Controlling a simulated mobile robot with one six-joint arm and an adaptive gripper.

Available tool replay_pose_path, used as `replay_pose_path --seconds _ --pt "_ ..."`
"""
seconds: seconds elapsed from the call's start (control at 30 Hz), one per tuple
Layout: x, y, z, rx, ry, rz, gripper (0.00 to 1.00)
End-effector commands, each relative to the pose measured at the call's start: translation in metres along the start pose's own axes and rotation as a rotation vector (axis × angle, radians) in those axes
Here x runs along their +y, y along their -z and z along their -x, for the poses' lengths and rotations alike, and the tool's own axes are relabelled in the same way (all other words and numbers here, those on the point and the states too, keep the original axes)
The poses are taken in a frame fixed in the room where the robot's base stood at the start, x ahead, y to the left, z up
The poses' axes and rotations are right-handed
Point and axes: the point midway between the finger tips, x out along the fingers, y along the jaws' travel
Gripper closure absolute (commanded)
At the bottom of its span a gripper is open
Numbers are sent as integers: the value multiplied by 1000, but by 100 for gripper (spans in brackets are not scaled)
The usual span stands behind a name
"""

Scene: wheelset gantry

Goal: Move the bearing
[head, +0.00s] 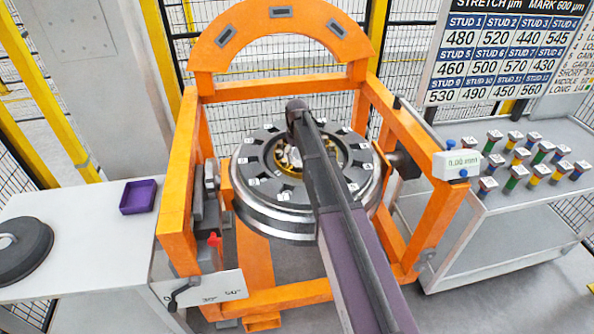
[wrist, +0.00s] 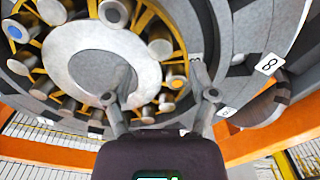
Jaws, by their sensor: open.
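The bearing (wrist: 162,48) shows in the wrist view as a yellow cage with several grey rollers around a pale disc (wrist: 75,68). One roller end at the left is blue. In the head view a golden part of the bearing (head: 289,158) shows in the hub of the wheel, partly hidden by my arm. My gripper (wrist: 160,95) is open and empty, its two fingers spread over the lower part of the bearing. I cannot tell whether they touch it. In the head view my gripper is hidden behind my arm.
An orange gantry frame (head: 178,190) surrounds the wheel (head: 275,222), which has numbered tags. A left table holds a purple tray (head: 138,196) and a dark round part (head: 22,250). A right cart (head: 500,225) holds several coloured studs. A gauge (head: 456,164) sits on the right post.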

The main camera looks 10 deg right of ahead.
Motion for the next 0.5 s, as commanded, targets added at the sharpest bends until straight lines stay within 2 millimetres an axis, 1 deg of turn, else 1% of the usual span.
replay_pose_path --seconds 0.03,0.5 --pt "0 0 -8 0 0 1 26" --pt "0 0 -41 0 0 1 26"
